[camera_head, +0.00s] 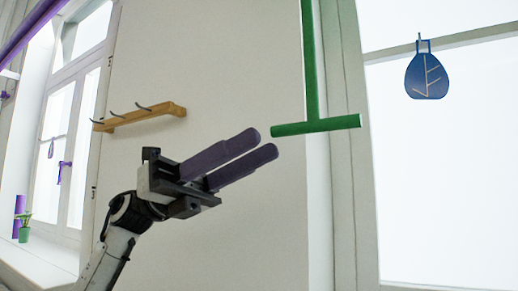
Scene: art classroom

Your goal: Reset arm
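My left gripper (265,144) shows in the middle of the head view, its arm coming in from the lower left. Its two long purple fingers point up and to the right, side by side with a narrow gap between them. Nothing is held between them. The fingertips appear in front of the pale wall, just left of a green T-shaped bar in the picture. My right gripper is not in view.
The green T-shaped bar (312,75) hangs from above. A wooden hook rack (145,116) is on the wall (215,60). A blue leaf ornament (427,75) hangs at the right window. A small potted plant (25,231) stands on the left sill.

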